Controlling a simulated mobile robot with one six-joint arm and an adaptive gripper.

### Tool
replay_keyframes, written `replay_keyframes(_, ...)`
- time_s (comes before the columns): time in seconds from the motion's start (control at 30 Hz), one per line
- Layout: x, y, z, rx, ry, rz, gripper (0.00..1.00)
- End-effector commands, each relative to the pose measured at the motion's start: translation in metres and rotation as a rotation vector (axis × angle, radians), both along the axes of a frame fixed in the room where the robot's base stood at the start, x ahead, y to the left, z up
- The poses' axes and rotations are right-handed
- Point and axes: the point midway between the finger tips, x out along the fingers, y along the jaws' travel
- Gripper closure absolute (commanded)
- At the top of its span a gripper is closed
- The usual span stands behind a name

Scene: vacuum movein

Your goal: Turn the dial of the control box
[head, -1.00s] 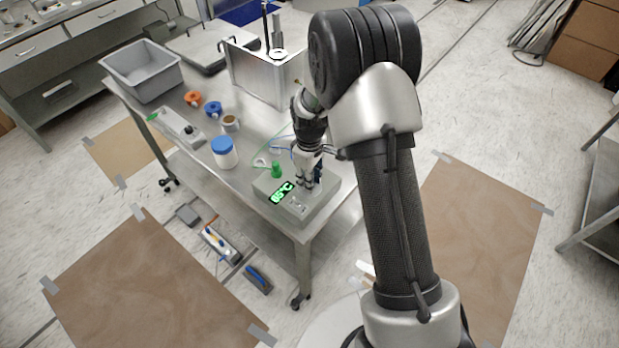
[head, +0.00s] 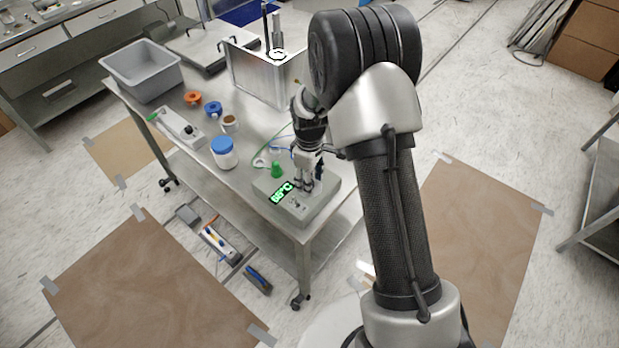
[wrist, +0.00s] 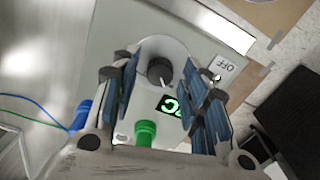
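The control box (head: 318,205) is a grey box on the near corner of the steel table, with a lit green temperature display (head: 282,194). The display also shows partly in the wrist view (wrist: 171,105). The black dial (wrist: 159,71) has a white pointer mark and sits on a pale round plate. My gripper (head: 307,188) is over the box, pointing down. In the wrist view my gripper (wrist: 166,72) is open, with blue-padded fingers on either side of the dial and visible gaps to it. The head view hides the dial behind the fingers.
A green knob or cap (head: 277,170) stands beside the display. A switch marked OFF (wrist: 226,67) is on the box. A blue-lidded jar (head: 223,153), a metal tank (head: 262,76) and a grey bin (head: 142,72) stand on the table. Thin cables lie behind the box.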

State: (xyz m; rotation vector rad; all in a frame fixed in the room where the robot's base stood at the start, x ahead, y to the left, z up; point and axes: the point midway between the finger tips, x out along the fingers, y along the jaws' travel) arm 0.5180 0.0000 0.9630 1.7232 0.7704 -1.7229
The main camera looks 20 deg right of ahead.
Motion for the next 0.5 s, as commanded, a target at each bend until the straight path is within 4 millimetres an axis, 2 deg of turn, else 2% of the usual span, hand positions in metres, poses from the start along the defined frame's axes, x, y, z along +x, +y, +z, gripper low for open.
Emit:
replay_keyframes(0.33,0.0,0.0,0.002,0.001,-0.001,-0.001,0.55)
replay_keyframes(0.5,0.001,0.0,0.022,0.0,-0.004,-0.001,0.55)
